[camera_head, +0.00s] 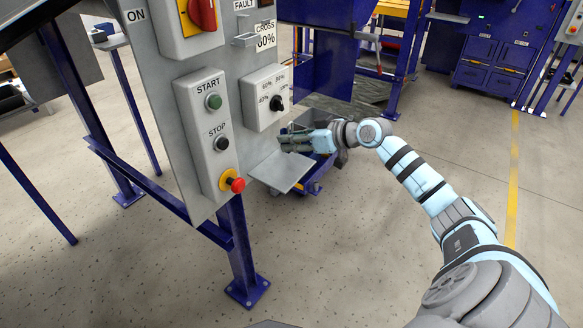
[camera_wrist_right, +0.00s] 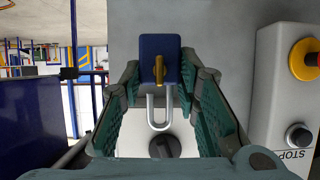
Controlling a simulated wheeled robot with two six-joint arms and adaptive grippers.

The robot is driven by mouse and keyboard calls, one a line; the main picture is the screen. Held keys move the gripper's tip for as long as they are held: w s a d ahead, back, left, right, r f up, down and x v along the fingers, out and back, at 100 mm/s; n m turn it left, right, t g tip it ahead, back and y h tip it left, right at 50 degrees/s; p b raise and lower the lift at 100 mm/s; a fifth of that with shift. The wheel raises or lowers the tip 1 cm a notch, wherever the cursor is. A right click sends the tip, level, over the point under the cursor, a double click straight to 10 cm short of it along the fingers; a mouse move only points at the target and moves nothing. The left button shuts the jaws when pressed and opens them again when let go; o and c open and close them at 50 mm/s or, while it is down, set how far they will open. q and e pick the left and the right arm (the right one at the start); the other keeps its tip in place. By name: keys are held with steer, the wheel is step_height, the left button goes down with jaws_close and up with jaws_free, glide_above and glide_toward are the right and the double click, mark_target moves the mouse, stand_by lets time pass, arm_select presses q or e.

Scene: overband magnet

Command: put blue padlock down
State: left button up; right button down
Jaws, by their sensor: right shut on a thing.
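A blue padlock (camera_wrist_right: 148,47) with a yellow key in its face and a silver shackle (camera_wrist_right: 150,112) shows in the right wrist view, between the two green-grey fingers of my right gripper (camera_wrist_right: 160,80). The gripper is shut on the padlock body. In the head view my right gripper (camera_head: 290,140) is just above a small grey shelf (camera_head: 282,173) at the side of the control panel. The padlock is too small or hidden to make out there. My left gripper is not in view.
The grey control panel (camera_head: 160,105) stands close on the left, with a START/STOP box (camera_head: 207,125) and a selector box (camera_head: 264,97) beside the gripper. A blue wheeled bin (camera_head: 319,175) stands behind the shelf. The floor at right is open.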

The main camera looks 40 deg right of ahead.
step_height(320, 180, down, 7)
steer(key=b, duration=0.2)
steer(key=shift+w+a+b, duration=0.1)
steer(key=shift+b, duration=0.25)
steer(key=shift+w, duration=0.2)
steer(key=shift+f, duration=0.1)
steer(key=c, duration=1.2)
jaws_free()
